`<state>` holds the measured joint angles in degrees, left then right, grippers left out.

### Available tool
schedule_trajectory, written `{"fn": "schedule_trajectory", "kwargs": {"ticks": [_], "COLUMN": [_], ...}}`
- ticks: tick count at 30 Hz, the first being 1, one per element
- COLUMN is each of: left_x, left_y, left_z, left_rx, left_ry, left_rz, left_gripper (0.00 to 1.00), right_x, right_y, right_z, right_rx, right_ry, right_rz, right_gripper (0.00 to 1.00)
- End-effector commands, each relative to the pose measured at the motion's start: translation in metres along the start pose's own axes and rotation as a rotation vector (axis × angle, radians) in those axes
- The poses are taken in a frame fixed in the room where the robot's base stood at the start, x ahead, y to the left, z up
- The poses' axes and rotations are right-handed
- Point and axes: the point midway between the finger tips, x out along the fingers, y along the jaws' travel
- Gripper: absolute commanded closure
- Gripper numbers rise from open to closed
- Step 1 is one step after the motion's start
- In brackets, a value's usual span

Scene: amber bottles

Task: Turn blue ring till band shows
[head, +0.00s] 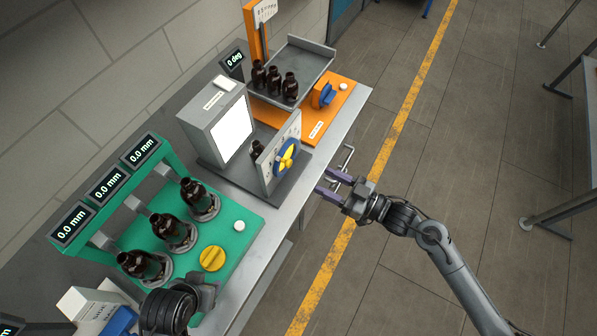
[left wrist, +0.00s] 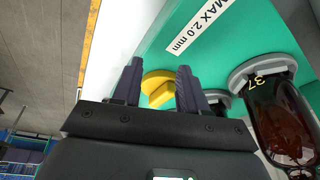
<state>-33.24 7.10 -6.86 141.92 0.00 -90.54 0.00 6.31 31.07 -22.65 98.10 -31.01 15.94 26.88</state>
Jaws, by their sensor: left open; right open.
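The blue ring (head: 294,147) surrounds a yellow knob (head: 286,160) on the upright grey panel of the lightbox station. One amber bottle (head: 257,149) stands between that panel and the lit white screen (head: 232,131). No band can be made out on it. My right gripper (head: 326,184) is open and empty, to the right of and below the ring, apart from it. My left gripper (left wrist: 159,66) is open in the left wrist view, its fingers pointing towards a yellow knob on the green station. Its fingers are not clear in the head view.
The green station (head: 230,212) holds three amber bottles, displays reading 0.0 mm and a yellow knob (head: 212,258). Behind, an orange station (head: 333,113) has a blue knob and a grey tray (head: 310,62) with three bottles. A metal handle (head: 347,158) sticks out at the bench edge.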

Motion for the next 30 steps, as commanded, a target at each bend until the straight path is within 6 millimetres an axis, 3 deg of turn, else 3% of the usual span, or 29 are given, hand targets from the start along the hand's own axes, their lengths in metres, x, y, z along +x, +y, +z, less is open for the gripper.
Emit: {"fn": "schedule_trajectory", "kwargs": {"ticks": [15, 21, 30], "left_x": [-0.009, -0.009, -0.009], "left_y": [0.002, 0.000, -0.001], "left_z": [-0.005, -0.004, -0.003], "left_rx": [-0.008, -0.002, 0.004], "left_ry": [0.008, 0.006, 0.003], "left_rz": [0.007, 0.002, -0.002], "left_gripper": [0.57, 0.57, 0.57], "right_x": [0.078, 0.093, 0.097], "right_y": [-0.001, -0.001, -0.001], "right_z": [-0.002, -0.001, 0.000], "right_rx": [0.004, 0.003, 0.003], "right_ry": [0.001, 0.000, 0.000], "right_rz": [0.000, 0.000, -0.001], "right_gripper": [0.48, 0.48, 0.48]}}
